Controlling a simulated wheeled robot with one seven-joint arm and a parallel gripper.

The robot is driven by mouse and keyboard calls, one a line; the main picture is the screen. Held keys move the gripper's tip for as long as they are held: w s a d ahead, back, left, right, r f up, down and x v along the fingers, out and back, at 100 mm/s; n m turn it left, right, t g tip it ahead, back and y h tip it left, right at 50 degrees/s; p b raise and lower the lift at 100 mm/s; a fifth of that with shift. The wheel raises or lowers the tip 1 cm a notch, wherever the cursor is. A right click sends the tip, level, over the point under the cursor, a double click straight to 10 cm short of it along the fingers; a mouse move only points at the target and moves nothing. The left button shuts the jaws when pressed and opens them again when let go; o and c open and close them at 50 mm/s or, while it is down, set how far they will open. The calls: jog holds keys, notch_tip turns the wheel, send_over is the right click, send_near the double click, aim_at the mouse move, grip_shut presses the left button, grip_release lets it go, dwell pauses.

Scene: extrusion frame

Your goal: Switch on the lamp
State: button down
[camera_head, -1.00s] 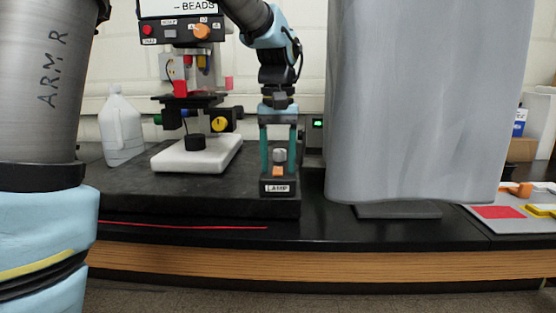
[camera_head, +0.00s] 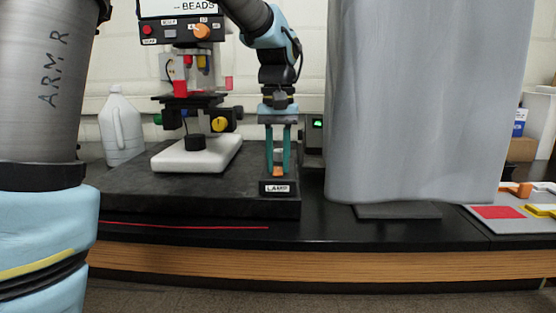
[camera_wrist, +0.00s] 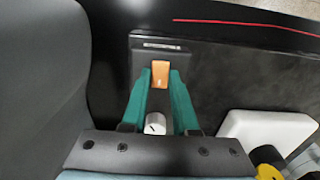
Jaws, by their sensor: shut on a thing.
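The lamp control is a small black box (camera_head: 268,187) with a white LAMP label (camera_head: 276,189), at the front right of the dark slab in the head view. It carries an orange switch (camera_wrist: 160,73) and a pale round knob (camera_wrist: 155,123), both clear in the wrist view. My gripper (camera_head: 278,171) points down over the box. Its two teal fingers stand on either side of the orange switch and are shut on it. In the head view the fingers partly cover the switch and knob. I cannot tell whether the switch is tipped on.
A microscope-like instrument (camera_head: 195,152) with a white base stands left of my gripper on the dark slab (camera_head: 130,185). A white jug (camera_head: 121,128) is farther left. A large grey draped cover (camera_head: 420,110) hangs close on the right. A small box with a green light (camera_head: 317,123) sits behind.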

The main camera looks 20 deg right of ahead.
jog(key=shift+w+r+g+p, duration=0.15)
jog(key=shift+r+g+p, duration=0.25)
jog(key=shift+p, duration=0.7)
jog(key=p, duration=0.2)
jog(key=shift+w+d+g+y+p, duration=0.1)
jog(key=shift+g+y+p, duration=0.2)
jog(key=shift+y+p, duration=0.1)
jog(key=shift+w+f+g+p, duration=0.15)
jog(key=shift+g+p, duration=0.35)
jog(key=shift+p, duration=0.4)
jog(key=shift+d+f+p, duration=0.1)
jog(key=shift+f+p, duration=0.05)
jog(key=shift+p, duration=0.15)
jog(key=shift+f, duration=0.1)
jog(key=c, duration=0.7)
grip_release()
